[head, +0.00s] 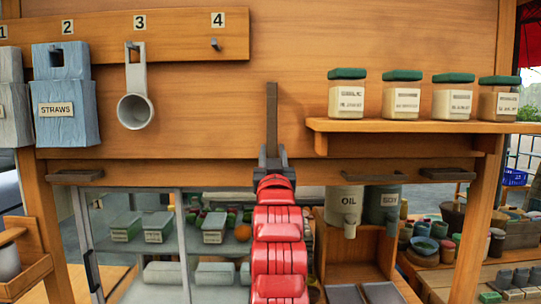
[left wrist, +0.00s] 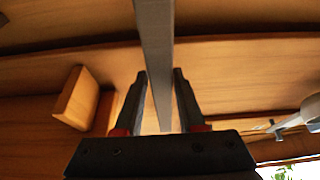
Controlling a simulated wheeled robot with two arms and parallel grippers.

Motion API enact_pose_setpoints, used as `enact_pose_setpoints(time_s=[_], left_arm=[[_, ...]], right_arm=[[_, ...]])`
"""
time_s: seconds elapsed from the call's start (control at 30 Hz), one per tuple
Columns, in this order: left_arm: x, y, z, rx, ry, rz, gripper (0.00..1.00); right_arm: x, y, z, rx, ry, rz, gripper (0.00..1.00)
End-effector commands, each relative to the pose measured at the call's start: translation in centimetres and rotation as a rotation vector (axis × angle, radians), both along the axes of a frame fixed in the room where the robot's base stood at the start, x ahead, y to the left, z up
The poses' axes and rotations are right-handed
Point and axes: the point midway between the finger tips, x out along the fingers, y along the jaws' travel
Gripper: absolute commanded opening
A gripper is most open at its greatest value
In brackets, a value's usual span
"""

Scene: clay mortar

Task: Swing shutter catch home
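The shutter catch looks like a dark upright bar (head: 272,110) on the wooden panel at the centre of the head view. In the left wrist view the bar (left wrist: 154,45) is grey and runs down between the fingers. My left gripper (head: 272,150) is at the bar's lower end, its red arm rising from below. In the left wrist view its fingers (left wrist: 160,75) stand apart, one on each side of the bar, with a gap visible on both sides. The bar's lower end is partly hidden by the gripper in the head view. My right gripper is not in view.
A shelf (head: 420,126) with several green-lidded jars (head: 347,95) juts out at right. A numbered hook rail (head: 185,38) at left holds a scoop (head: 135,105) and a straws holder (head: 66,105). Below are a glass cabinet (head: 190,245) and an oil dispenser (head: 344,205).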

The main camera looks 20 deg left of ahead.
Motion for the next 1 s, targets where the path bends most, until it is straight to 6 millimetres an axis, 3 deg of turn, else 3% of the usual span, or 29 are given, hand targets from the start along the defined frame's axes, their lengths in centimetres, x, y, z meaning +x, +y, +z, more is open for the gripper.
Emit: enact_pose_setpoints(time_s=[0.03,0.1,0.4,0.57,1.0], left_arm=[[0.0,0.0,0.0,0.0,0.0,0.0,0.5],[0.0,0.0,0.0,0.001,-0.001,0.0,0.6],[-0.1,0.0,0.0,0.002,-0.001,0.002,0.6],[-1.3,-0.5,-0.8,0.001,0.0,-0.001,0.6],[-11.1,-3.3,-5.0,-0.001,-0.005,-0.003,0.6]], right_arm=[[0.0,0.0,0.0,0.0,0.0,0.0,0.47],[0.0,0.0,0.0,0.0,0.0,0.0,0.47],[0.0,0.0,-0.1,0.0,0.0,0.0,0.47],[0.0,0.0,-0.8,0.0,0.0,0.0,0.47],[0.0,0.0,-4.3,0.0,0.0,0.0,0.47]])
